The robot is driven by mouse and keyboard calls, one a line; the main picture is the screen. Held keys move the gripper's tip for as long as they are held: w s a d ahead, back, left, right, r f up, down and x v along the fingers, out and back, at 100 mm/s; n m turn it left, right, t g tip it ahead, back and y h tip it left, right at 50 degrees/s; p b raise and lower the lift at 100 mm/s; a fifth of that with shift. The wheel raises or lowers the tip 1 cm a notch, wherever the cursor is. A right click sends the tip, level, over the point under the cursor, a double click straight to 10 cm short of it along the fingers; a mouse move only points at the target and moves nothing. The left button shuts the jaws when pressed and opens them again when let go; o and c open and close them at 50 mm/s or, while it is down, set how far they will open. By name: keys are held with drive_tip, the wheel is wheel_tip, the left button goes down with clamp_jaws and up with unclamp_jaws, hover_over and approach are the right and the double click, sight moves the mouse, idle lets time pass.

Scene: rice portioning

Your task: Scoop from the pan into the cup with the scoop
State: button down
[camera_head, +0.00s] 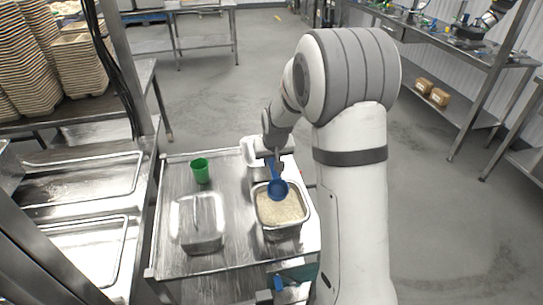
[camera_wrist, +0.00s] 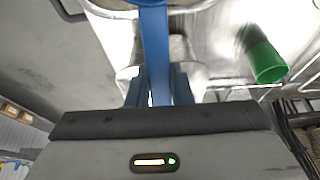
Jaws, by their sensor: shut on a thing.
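The blue scoop (camera_head: 278,189) is above the pan in the head view, its bowl over the rice. My gripper (camera_wrist: 160,88) is shut on the scoop's blue handle (camera_wrist: 156,50); the scoop's bowl is mostly cut off at the top of the wrist view. The steel pan (camera_head: 283,233) holds pale rice (camera_head: 281,208) and stands on the right part of the metal table. The green cup (camera_head: 201,171) stands upright at the back left of the table, apart from the scoop. It also shows at the right in the wrist view (camera_wrist: 265,62). Whether the scoop holds rice cannot be told.
A lidded steel container (camera_head: 198,236) stands on the metal table (camera_head: 165,240), left of the pan. A white object (camera_head: 248,150) is behind the pan, partly hidden by my arm. Steel trays (camera_head: 85,180) lie on the left counter. The table between cup and pan is clear.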

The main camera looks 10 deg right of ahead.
sight(276, 180)
wheel_tip(276, 180, down, 5)
drive_tip(key=shift+r+b, duration=0.15)
drive_tip(key=shift+b, duration=0.95)
drive_tip(key=shift+s+b, duration=0.65)
drive_tip(key=shift+s, duration=2.2)
drive_tip(key=shift+r+p, duration=3.2)
drive_tip(key=shift+r, duration=1.75)
drive_tip(key=shift+f, duration=0.2)
